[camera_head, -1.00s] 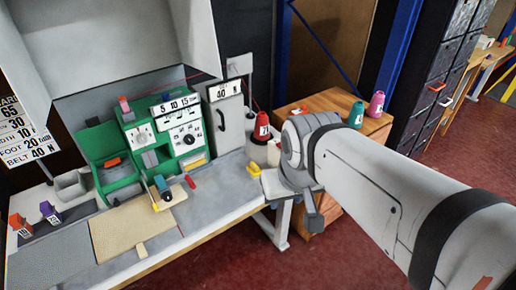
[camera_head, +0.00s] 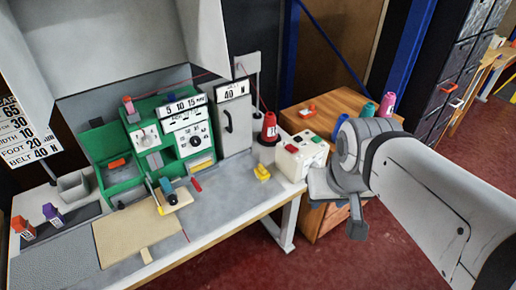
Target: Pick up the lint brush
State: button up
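I cannot single out the lint brush with certainty. Small candidates are a yellow piece (camera_head: 262,173) on the grey worktop near its right end, a short red piece (camera_head: 196,185) left of it, and an orange-red piece (camera_head: 306,111) on the wooden cabinet. My gripper (camera_head: 357,226) shows only in part at the end of my arm, to the right of the bench's right edge and in front of the cabinet. It is apart from these pieces. Its fingers are too small and unclear to tell whether they are open or shut. I see nothing held.
The worktop (camera_head: 225,200) carries a green machine (camera_head: 141,140), a beige mat (camera_head: 125,235) and a white box with coloured buttons (camera_head: 299,158). A red cone (camera_head: 269,128) stands behind the box. Thread cones (camera_head: 387,104) stand on the wooden cabinet (camera_head: 325,128). Red floor lies in front.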

aim_at(262, 175)
jog(key=i, duration=0.95)
